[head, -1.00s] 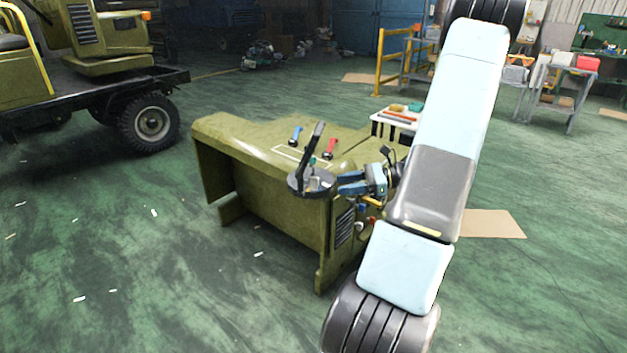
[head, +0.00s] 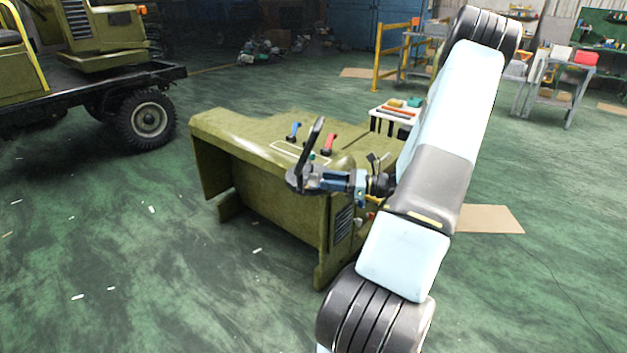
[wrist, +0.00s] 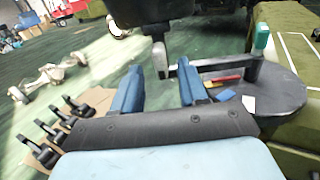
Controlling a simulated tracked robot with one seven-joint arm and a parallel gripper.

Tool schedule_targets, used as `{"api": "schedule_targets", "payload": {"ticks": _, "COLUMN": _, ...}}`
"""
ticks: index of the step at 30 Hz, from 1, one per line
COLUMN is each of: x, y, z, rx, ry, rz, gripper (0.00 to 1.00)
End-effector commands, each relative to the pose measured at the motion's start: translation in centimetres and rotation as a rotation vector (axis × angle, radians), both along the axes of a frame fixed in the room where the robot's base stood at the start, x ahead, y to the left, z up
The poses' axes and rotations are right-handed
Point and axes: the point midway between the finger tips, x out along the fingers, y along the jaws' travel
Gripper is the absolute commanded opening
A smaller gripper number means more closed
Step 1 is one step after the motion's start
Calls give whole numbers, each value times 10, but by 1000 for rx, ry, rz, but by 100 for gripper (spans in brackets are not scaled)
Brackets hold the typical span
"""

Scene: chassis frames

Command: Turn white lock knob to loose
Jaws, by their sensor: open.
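My gripper (head: 334,179) has blue fingers and is open in front of the olive console (head: 270,208), beside a dark round plate (head: 296,184) with a black upright lever (head: 315,138). In the wrist view my gripper (wrist: 160,84) has its fingers apart, and the dark plate (wrist: 283,92) is at the right. A pale grey-white piece (wrist: 160,57) on a bracket shows just beyond the gap between the fingertips. It may be the white lock knob, but I cannot tell. A small pale knob (head: 358,222) is low on the console's side. No contact is visible.
Blue (head: 294,131) and red (head: 328,143) levers stand on the console top. A grey bar with a green knob (wrist: 262,38) rises near the plate. A small tool table (head: 395,114) is behind the console. Open green floor lies left.

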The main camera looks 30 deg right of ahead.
Motion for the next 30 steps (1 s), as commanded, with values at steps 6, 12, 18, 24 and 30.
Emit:
{"api": "schedule_targets", "payload": {"ticks": 6, "x": 22, "y": 25, "z": 0, "rx": 0, "ry": 0, "rz": 2, "gripper": 43}}
{"api": "schedule_targets", "payload": {"ticks": 12, "x": 32, "y": 37, "z": 0, "rx": 0, "ry": 0, "rz": 1, "gripper": 43}}
{"api": "schedule_targets", "payload": {"ticks": 18, "x": 34, "y": 39, "z": 0, "rx": 0, "ry": 0, "rz": 0, "gripper": 43}}
{"api": "schedule_targets", "payload": {"ticks": 24, "x": 34, "y": 39, "z": 0, "rx": 0, "ry": 0, "rz": 0, "gripper": 38}}
{"api": "schedule_targets", "payload": {"ticks": 30, "x": 34, "y": 39, "z": 0, "rx": 0, "ry": 0, "rz": 0, "gripper": 19}}
